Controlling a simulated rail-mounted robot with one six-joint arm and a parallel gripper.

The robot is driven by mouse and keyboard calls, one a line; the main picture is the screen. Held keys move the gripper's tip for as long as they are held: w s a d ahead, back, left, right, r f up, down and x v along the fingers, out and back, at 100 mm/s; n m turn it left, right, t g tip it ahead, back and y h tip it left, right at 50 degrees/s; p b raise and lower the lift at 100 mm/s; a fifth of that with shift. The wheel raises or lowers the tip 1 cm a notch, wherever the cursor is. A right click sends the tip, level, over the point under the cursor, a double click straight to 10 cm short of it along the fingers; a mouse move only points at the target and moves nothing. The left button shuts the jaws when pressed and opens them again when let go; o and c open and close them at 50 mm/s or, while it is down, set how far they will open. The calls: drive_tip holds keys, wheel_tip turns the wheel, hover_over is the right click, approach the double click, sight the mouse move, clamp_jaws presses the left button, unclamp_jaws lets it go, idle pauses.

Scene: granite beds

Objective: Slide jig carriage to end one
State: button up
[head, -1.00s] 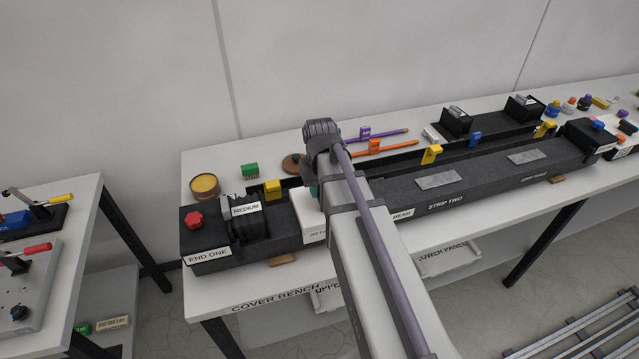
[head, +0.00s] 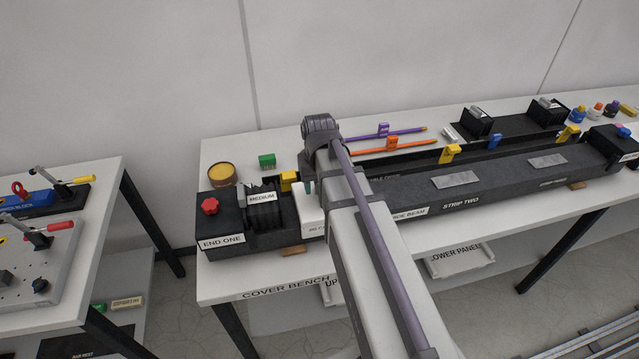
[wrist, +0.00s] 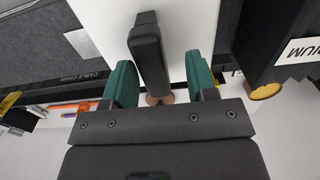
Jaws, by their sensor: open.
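The jig carriage (head: 311,212) is a white block on the dark beam, a short gap right of the END ONE block (head: 222,238). In the wrist view the white carriage (wrist: 190,22) bears an upright dark handle (wrist: 148,50). My gripper (wrist: 160,76) is open, with a green-padded finger on each side of this handle. The handle is close to the left finger, perhaps touching it; a clear gap shows to the right finger. In the head view my arm covers most of the gripper and part of the carriage.
A black ribbed block labelled MEDIUM (head: 263,210) and a red knob (head: 210,206) are at end one. A yellow clip (head: 288,181) is behind the beam near the carriage. Purple (head: 395,133) and orange (head: 392,146) pencil-like rods lie behind the beam.

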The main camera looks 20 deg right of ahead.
drive_tip(key=shift+r, duration=0.1)
wheel_tip(320, 180, up, 11)
drive_tip(key=p, duration=1.1)
drive_tip(key=shift+f, duration=0.2)
